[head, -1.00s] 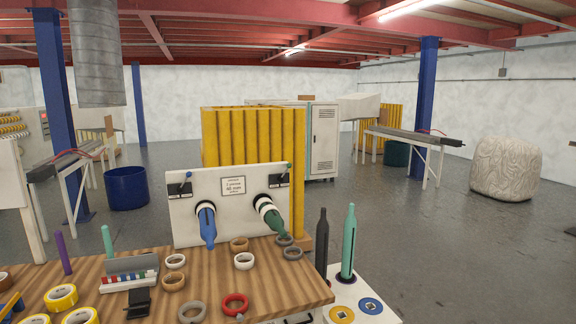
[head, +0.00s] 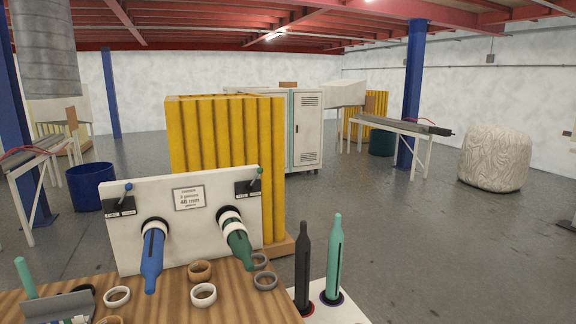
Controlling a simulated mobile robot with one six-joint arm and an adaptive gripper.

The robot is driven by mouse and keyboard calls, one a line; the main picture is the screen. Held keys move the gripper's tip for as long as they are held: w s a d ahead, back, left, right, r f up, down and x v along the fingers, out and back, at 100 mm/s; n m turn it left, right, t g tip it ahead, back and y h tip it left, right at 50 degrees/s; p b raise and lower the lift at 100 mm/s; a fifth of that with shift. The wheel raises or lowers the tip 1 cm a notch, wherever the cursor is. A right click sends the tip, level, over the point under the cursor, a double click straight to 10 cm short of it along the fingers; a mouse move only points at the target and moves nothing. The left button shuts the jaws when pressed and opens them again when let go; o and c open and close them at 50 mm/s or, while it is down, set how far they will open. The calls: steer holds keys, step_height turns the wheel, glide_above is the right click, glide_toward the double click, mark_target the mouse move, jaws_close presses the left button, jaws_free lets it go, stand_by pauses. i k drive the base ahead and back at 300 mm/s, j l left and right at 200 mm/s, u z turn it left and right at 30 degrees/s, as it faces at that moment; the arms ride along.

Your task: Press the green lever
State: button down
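A white upright panel (head: 188,238) stands at the back of the wooden table (head: 190,304). A small lever with a green knob (head: 259,170) sits at its upper right, on a dark labelled plate (head: 248,188). A matching lever with a blue knob (head: 128,187) is at its upper left. Below them a blue spindle (head: 152,257) and a green spindle (head: 237,245) stick out toward me. My gripper is not in view, and nothing touches the green-knobbed lever.
Tape rings, including a brown one (head: 200,271) and a white one (head: 203,295), lie on the table. A black spindle (head: 303,265) and a teal one (head: 334,258) stand on a white surface to the right. A yellow corrugated block (head: 225,130) is behind the panel. Open floor lies right.

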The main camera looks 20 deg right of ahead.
mark_target(250, 187)
steer(key=i+l+z, duration=0.1)
steer(key=i+l, duration=0.2)
steer(key=i, duration=0.15)
steer(key=i+l, duration=0.3)
steer(key=i, duration=0.2)
steer(key=i+l+z, duration=0.15)
steer(key=i, duration=0.3)
steer(key=l, duration=0.1)
